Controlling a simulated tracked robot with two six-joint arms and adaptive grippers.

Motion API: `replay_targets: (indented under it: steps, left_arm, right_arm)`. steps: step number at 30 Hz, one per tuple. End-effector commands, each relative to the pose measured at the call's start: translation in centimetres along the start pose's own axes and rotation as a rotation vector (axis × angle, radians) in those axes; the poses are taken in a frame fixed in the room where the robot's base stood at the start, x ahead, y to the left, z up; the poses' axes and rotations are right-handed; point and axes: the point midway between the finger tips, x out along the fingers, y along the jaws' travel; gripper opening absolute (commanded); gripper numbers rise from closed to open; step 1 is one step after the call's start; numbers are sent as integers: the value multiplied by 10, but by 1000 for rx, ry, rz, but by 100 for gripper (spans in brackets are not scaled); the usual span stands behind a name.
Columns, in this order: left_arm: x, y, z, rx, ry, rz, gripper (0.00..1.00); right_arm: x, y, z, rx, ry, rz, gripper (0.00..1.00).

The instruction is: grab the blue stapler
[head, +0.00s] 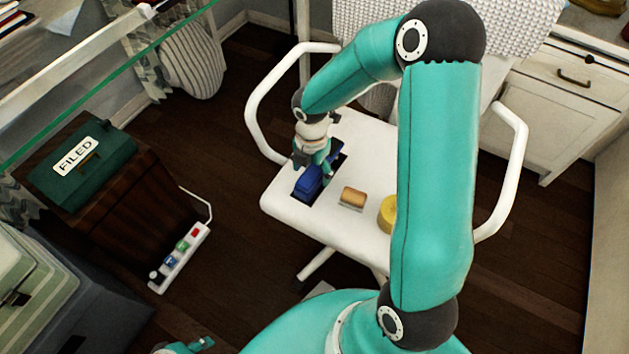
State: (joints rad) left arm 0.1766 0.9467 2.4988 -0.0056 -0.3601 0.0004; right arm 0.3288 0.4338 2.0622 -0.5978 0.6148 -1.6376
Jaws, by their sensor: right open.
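The blue stapler (308,184) lies on a dark rectangular patch near the left side of the white chair seat (285,212). My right gripper (317,168) points down at the stapler's far end and is open. Its fingers partly cover the stapler, and I cannot tell whether they touch it. Part of my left gripper (195,346) shows at the bottom edge; its jaws are not clear.
A small tan block with a grey base (352,197) and a yellow round thing (388,214), partly behind my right arm, are on the seat. White armrests (262,100) flank it. A green box (82,165) marked FILED and a power strip (180,258) are at left.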

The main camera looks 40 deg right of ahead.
Motion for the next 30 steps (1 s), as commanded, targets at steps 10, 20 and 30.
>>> replay_targets:
  steps: [10, 20, 30]
  left_arm:
    - [4, -2, 0, 0, 0, 0, 40]
    - [4, -2, 0, 0, 0, 0, 40]
    - [4, -1, 0, 0, 0, 0, 40]
  right_arm:
    - [11, 0, 0, 2, 0, 1, 73]
    - [11, 0, 0, 2, 0, 2, 18]
    - [9, 2, 1, 2, -2, 8, 0]
